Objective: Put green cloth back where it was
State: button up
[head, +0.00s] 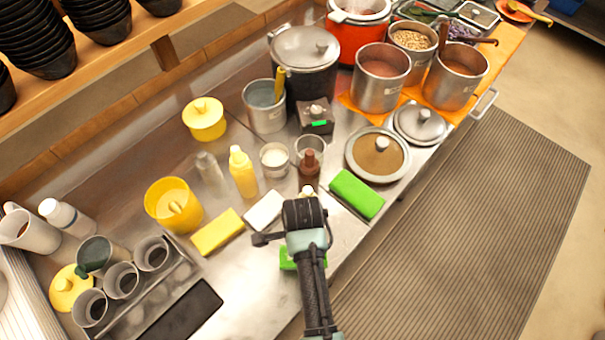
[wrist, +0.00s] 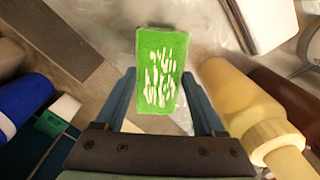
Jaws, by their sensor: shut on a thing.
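A green cloth (wrist: 158,70) with white marks sits between the two fingers of my gripper (wrist: 160,98) in the wrist view. My gripper is shut on it. In the head view my arm hides the fingertips, and a piece of green (head: 287,259) shows beside the arm, over the steel counter near its front edge. I cannot tell for sure that this piece is the held cloth. Another green folded cloth (head: 357,194) lies flat on the counter to the right of my arm.
A white cloth (head: 264,211) and a yellow cloth (head: 217,232) lie left of my arm. A yellow bottle (head: 243,172), a brown bottle (head: 309,168) and a lidded pan (head: 377,156) stand behind. Steel pots fill the back right. The front edge of the counter (head: 352,243) is bare.

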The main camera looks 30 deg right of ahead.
jog(key=shift+f, duration=2.2)
